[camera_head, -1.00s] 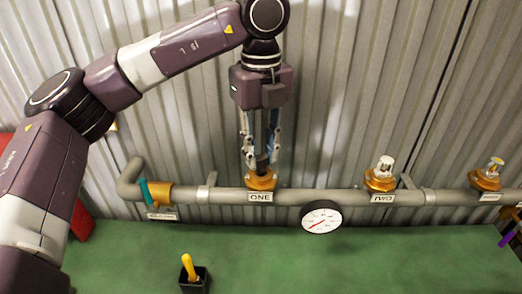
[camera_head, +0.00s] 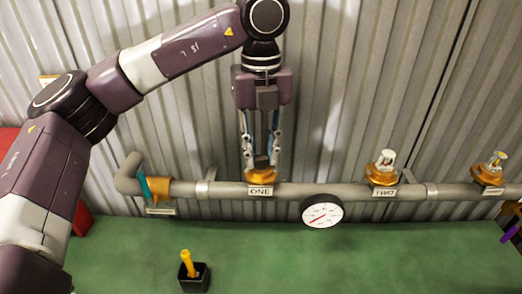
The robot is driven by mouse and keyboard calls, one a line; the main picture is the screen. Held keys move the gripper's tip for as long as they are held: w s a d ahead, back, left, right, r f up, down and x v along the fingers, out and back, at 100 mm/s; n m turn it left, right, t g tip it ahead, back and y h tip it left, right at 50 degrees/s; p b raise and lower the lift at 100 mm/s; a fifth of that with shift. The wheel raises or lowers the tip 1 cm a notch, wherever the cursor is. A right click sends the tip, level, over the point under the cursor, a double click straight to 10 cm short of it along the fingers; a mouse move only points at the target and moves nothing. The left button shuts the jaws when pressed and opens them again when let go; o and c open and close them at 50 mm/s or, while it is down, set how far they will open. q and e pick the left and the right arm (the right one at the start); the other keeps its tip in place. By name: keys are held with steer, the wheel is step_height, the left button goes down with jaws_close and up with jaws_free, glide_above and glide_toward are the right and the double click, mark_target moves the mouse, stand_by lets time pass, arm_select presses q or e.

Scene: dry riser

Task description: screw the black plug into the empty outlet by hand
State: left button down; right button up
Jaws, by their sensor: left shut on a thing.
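The black plug (camera_head: 261,161) sits at the mouth of the brass outlet marked ONE (camera_head: 260,177) on the grey pipe. My left gripper (camera_head: 261,160) points down over this outlet and is shut on the plug, with one finger on each side. The plug looks upright and in line with the outlet. How deep it sits in the thread I cannot tell. My right gripper is not in view.
Outlet TWO (camera_head: 382,172) and another outlet (camera_head: 489,172) on the right carry pale fittings. A gauge (camera_head: 322,210) hangs below the pipe (camera_head: 330,191). A teal-handled valve (camera_head: 156,188) is at left. A black holder (camera_head: 194,278) with a yellow handle stands on the green surface.

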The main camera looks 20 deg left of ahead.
arm_select(q)
steer(key=shift+m, duration=1.4)
steer(key=m, duration=0.4)
steer(key=shift+m+p, duration=0.3)
steer(key=shift+m, duration=0.5)
steer(key=m, duration=0.2)
steer(key=shift+r+m, duration=0.1)
steer(key=shift+m, duration=0.2)
steer(key=m, duration=0.3)
